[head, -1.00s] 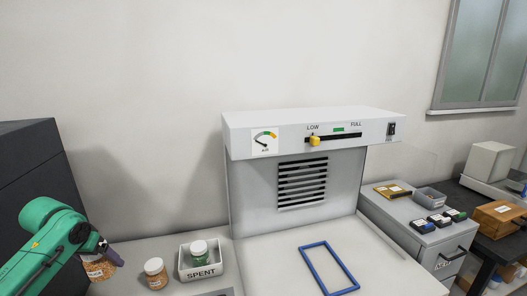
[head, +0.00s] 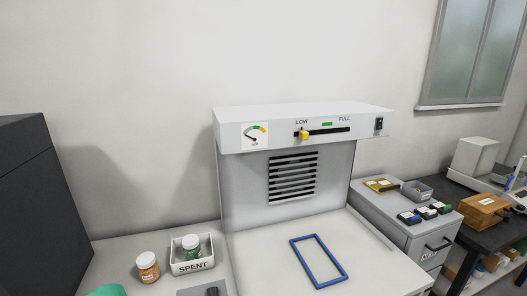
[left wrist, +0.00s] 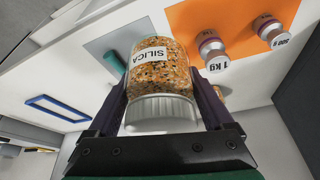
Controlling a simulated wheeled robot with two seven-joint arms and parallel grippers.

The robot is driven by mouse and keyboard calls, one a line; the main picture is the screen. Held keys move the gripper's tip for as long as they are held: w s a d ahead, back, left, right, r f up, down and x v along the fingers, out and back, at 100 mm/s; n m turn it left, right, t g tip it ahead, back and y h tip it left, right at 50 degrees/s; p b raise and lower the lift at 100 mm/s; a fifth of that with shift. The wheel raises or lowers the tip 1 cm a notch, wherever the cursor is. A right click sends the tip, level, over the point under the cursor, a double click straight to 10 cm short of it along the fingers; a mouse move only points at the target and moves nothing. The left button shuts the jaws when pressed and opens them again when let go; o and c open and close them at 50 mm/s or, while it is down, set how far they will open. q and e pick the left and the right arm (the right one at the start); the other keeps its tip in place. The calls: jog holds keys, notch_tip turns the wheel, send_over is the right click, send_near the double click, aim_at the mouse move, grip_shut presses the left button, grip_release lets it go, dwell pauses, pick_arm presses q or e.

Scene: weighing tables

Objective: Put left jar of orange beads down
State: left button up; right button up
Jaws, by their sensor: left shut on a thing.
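My left gripper (left wrist: 162,100) is shut on a clear jar of orange beads (left wrist: 160,68) with a white ribbed lid and a SILICA label. The jar is between the two dark fingers, lid end toward the wrist camera. In that view a grey square (left wrist: 116,62) and an orange mat (left wrist: 240,22) lie behind it on a white surface; I cannot tell whether the jar touches it. In the head view only a green piece of my left arm shows at the bottom left; the held jar is out of sight there. My right gripper is not in view.
Another orange-bead jar (head: 147,268) stands beside the SPENT tray (head: 207,262), which holds a green-bead jar (head: 191,246). Weights, including a 1 kg one (left wrist: 212,52), stand on the mat. A blue frame (head: 318,262) lies on the hood's white floor.

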pick_arm(q)
jog(key=shift+s+d+f, duration=0.7)
jog(key=shift+d, duration=3.65)
notch_tip(320, 180, down, 6)
jog(key=s+a+b, duration=0.2)
jog(key=b, duration=0.2)
jog(key=shift+r, duration=0.1)
